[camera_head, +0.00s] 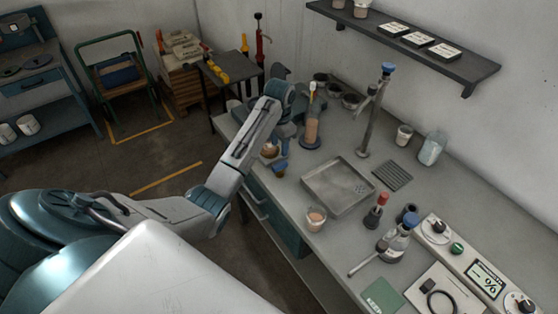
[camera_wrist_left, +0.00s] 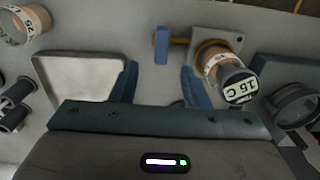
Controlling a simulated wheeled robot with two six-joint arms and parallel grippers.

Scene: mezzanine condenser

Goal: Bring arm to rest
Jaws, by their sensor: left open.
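My left arm comes in from the left in the head view and reaches over the far left part of the workbench (camera_head: 285,200). My left gripper (camera_head: 287,132) is at its end, pointing down by the bench's left edge. In the left wrist view the gripper (camera_wrist_left: 158,82) shows two blue fingers spread apart with nothing between them. A blue-ended lever (camera_wrist_left: 161,45) lies just beyond the fingertips. My right gripper is not in view.
A metal tray (camera_head: 335,186), a beaker (camera_head: 315,218), a brown cylinder (camera_head: 312,128) and a clamp stand (camera_head: 370,120) stand on the bench. A shelf (camera_head: 420,45) hangs above. Open floor (camera_head: 150,165) lies left of the bench.

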